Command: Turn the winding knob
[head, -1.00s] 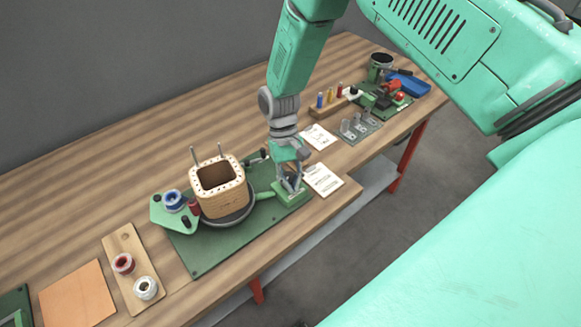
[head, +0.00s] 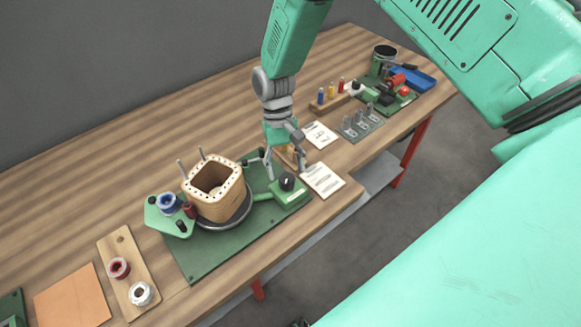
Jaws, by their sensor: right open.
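The winding knob (head: 287,182) is a black knob on top of a small green box at the right front of the green winding base (head: 225,245). My right gripper (head: 286,168) points down with its fingers spread. It is open and empty, just behind and above the knob, and the knob shows clear of the fingers. A square wooden coil form (head: 217,205) with two upright pins stands on a dark round turntable (head: 228,225), left of the knob. My left gripper is not in view.
A green spool holder (head: 170,220) with a blue spool is left of the coil form. Paper cards (head: 322,180) lie close right of the knob box. A wooden board with red and white spools (head: 112,248) lies front left. Bare table is behind the base.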

